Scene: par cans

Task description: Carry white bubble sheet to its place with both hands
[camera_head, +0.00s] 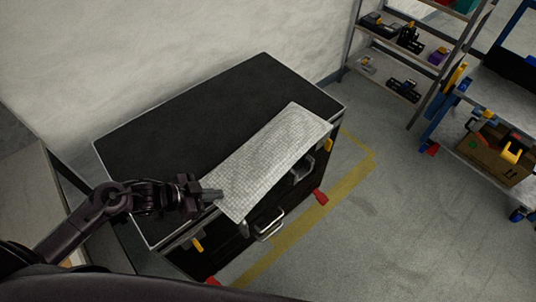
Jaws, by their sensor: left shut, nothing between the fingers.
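The white bubble sheet (268,158) lies at an angle on the black top of a cabinet (190,120), along its front side. Its front long edge reaches to or past the cabinet's front edge. My left gripper (216,194) is at the sheet's near left corner, with its fingertips at or just over the sheet's edge. The fingers are shut, with nothing seen between them. Whether they touch the sheet is hard to tell. My right gripper is not in view.
The cabinet stands against a pale wall (180,40), with handles on its front. A shelf rack (400,50) with tools stands at the back right. A blue cart (500,95) with a cardboard box (492,155) is at the right. The grey floor (390,220) between is clear.

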